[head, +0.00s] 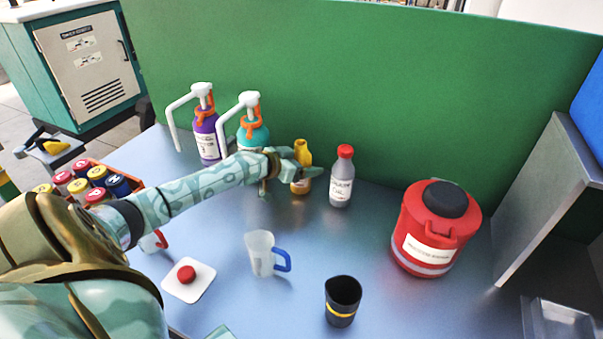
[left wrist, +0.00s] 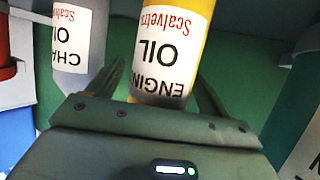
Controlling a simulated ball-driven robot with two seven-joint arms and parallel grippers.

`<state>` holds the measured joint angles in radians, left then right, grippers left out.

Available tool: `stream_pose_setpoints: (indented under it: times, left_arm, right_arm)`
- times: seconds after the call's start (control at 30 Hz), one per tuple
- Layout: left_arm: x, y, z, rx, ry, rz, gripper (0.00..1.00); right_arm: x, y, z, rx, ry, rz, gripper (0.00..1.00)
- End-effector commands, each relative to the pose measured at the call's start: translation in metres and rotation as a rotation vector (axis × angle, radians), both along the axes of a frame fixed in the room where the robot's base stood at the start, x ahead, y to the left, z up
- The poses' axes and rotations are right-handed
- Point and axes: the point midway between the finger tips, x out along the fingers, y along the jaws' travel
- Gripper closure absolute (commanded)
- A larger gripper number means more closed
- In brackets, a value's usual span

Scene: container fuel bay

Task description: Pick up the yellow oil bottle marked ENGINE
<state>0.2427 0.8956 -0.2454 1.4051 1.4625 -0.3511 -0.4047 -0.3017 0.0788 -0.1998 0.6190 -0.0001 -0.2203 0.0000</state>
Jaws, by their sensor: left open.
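The yellow oil bottle (head: 302,152) stands upright near the green back wall in the head view. In the left wrist view the bottle (left wrist: 170,50) appears upside down, with a white label reading ENGINE OIL. My left gripper (head: 303,173) is open at the bottle, partly hiding it in the head view. In the left wrist view the bottle shows between the two fingers of the gripper (left wrist: 162,92); I cannot tell whether they touch it. My right gripper is not in view.
A grey red-capped bottle (head: 342,178) stands just right of the yellow one. Purple (head: 207,140) and teal (head: 253,135) pump bottles stand left. A clear jug (head: 260,253), dark cup (head: 342,300), red button (head: 187,274) and red canister (head: 432,228) stand nearer. Some blue bench is clear.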

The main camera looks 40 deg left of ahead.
Motion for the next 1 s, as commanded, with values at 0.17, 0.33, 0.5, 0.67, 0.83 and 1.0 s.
stream_pose_setpoints:
  times: [0.17,0.33,0.5,0.67,0.83,1.0]
  left_arm:
    - [0.0091,-0.0018,-0.0040,0.001,0.000,0.000,0.21]
    - [0.0086,-0.0016,-0.0034,0.001,0.000,0.000,0.26]
    - [0.0085,-0.0015,-0.0035,0.001,0.000,0.000,0.73]
    - [0.0086,-0.0013,-0.0032,0.001,-0.001,0.000,0.77]
    - [0.0085,-0.0013,-0.0026,0.002,0.000,-0.001,0.77]
    - [0.0084,-0.0012,0.0028,0.002,-0.001,-0.001,0.77]
  right_arm:
    - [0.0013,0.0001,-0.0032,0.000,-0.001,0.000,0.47]
    - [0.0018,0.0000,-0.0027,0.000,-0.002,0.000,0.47]
    - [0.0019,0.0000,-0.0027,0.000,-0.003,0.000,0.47]
    - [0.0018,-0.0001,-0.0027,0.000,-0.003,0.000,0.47]
    - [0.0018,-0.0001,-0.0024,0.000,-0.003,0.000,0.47]
    - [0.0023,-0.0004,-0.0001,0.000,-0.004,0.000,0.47]
